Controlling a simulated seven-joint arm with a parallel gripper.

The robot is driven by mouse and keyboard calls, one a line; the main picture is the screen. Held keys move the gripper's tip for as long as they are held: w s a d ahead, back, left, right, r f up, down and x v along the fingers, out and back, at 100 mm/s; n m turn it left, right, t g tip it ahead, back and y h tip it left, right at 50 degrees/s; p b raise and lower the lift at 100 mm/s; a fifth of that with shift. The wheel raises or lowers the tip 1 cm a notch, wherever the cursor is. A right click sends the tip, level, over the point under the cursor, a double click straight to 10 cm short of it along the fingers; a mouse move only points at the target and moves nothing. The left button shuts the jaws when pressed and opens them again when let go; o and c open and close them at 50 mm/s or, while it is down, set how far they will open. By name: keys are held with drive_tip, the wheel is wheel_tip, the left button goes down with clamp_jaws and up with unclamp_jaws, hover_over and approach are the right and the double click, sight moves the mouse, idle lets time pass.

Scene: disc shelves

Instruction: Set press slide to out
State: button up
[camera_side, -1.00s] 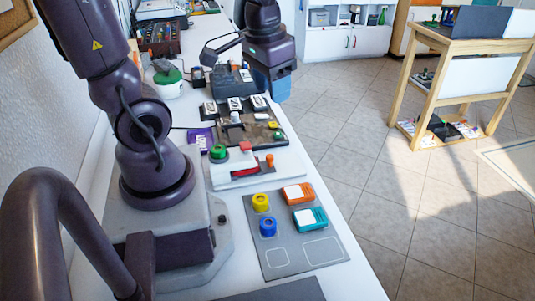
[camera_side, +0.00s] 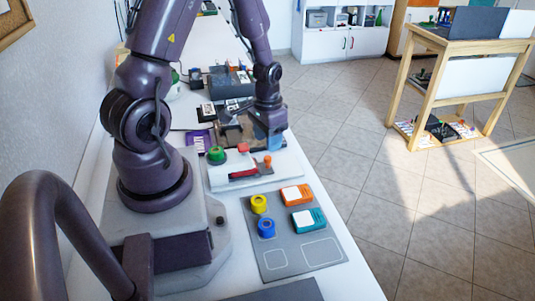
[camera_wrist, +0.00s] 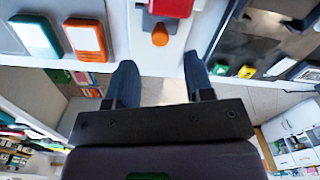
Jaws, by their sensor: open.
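The press is a white panel (camera_side: 285,172) with a red slide track (camera_side: 243,173) and an orange knob (camera_side: 267,160) at its right end. A green round button (camera_side: 216,154) and a red knob (camera_side: 243,149) stand on its back part. In the wrist view the orange knob (camera_wrist: 160,36) shows beside a red block (camera_wrist: 171,7), ahead of the gap between my fingertips. My gripper (camera_wrist: 159,64) is open and empty. In the side view its blue end (camera_side: 273,140) is just behind the orange knob; I cannot tell whether they touch.
A dark board (camera_side: 232,130) lies behind the press, partly hidden by my arm. The table's right edge is close.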

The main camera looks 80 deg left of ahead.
sight(268, 157)
drive_tip(key=shift+f, duration=2.75)
drive_tip(key=shift+c, duration=0.5)
